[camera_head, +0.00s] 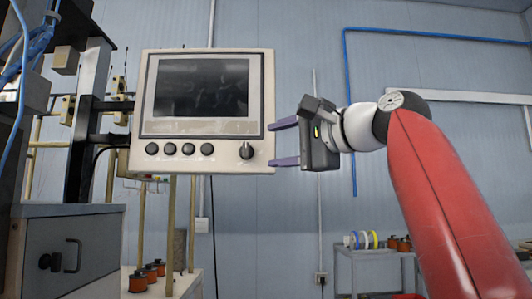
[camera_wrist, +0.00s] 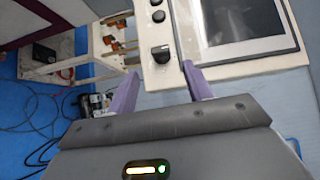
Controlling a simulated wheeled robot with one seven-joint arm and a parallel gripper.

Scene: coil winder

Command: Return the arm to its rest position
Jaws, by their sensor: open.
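My gripper (camera_head: 272,143) is open and empty. It sits just right of the control panel (camera_head: 258,100), its two purple fingers pointing left at the panel's right edge near the black rotary knob (camera_head: 247,151). In the wrist view my gripper (camera_wrist: 158,84) shows both purple fingers spread apart, with the knob (camera_wrist: 161,54) a little beyond and between them. I cannot tell whether a finger touches the panel. My arm reaches in from the lower right.
The panel has a dark screen (camera_head: 202,88) and a row of black buttons (camera_head: 180,149). A grey cabinet (camera_head: 70,240) stands at lower left. A grey bench (camera_head: 365,272) with coloured spools (camera_head: 362,240) is at lower right. The space between panel and bench looks free.

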